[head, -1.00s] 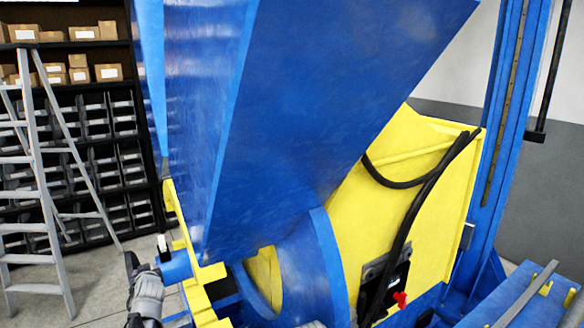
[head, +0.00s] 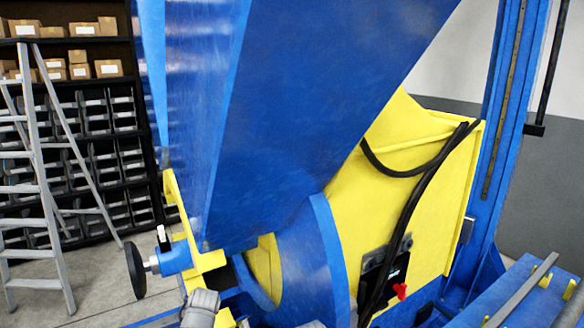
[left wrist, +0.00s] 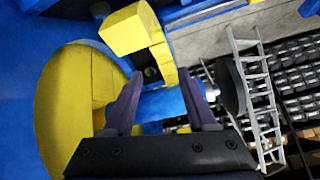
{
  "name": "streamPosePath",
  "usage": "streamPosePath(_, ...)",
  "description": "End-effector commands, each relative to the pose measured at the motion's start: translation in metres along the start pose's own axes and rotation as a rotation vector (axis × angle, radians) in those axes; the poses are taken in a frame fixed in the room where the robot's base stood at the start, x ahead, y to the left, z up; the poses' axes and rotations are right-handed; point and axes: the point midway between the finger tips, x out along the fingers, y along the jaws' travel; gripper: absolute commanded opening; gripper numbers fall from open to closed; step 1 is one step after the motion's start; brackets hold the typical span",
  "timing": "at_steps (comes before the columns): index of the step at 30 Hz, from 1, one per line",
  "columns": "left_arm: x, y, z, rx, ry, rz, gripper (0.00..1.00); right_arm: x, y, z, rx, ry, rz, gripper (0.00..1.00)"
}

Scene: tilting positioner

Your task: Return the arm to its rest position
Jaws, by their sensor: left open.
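My left gripper (left wrist: 161,82) is open in the left wrist view, with its two dark fingers apart and nothing held between them. Beyond the fingers is a blue cylinder (left wrist: 160,104), with a black handwheel (left wrist: 232,88) on its right end; whether the fingers touch it I cannot tell. In the head view a grey part of my left arm (head: 202,303) shows at the bottom edge, below the blue cylinder (head: 174,258) and black handwheel (head: 134,270). The fingers are not visible there. My right gripper is in neither view.
The positioner's large tilted blue plate (head: 300,120) fills the centre, close to my left arm. A yellow housing (head: 425,190) with black cables stands right of it. Yellow bracketry (head: 208,262) borders the cylinder. A ladder (head: 40,190) and shelving stand behind open floor at left.

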Motion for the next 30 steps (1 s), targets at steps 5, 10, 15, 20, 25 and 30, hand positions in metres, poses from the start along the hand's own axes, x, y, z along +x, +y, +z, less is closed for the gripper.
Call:
streamPosePath(5, -0.029, 0.075, 0.109, 0.211, -0.253, 0.093, 0.57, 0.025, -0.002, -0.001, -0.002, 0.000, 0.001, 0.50)
streamPosePath(10, -0.069, 0.116, 0.195, 0.415, -0.468, 0.174, 0.57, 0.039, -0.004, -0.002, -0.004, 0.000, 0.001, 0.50)
streamPosePath(15, -0.101, 0.131, 0.247, 0.560, -0.607, 0.226, 0.57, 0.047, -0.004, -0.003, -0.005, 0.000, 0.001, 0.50)
streamPosePath(20, -0.114, 0.135, 0.264, 0.614, -0.659, 0.245, 0.57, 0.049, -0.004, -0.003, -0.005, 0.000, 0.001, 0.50)
streamPosePath(25, -0.115, 0.135, 0.265, 0.618, -0.665, 0.246, 0.57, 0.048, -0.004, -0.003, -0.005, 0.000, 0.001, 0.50)
streamPosePath(30, -0.115, 0.135, 0.265, 0.618, -0.665, 0.246, 0.57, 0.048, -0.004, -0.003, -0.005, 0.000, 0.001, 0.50)
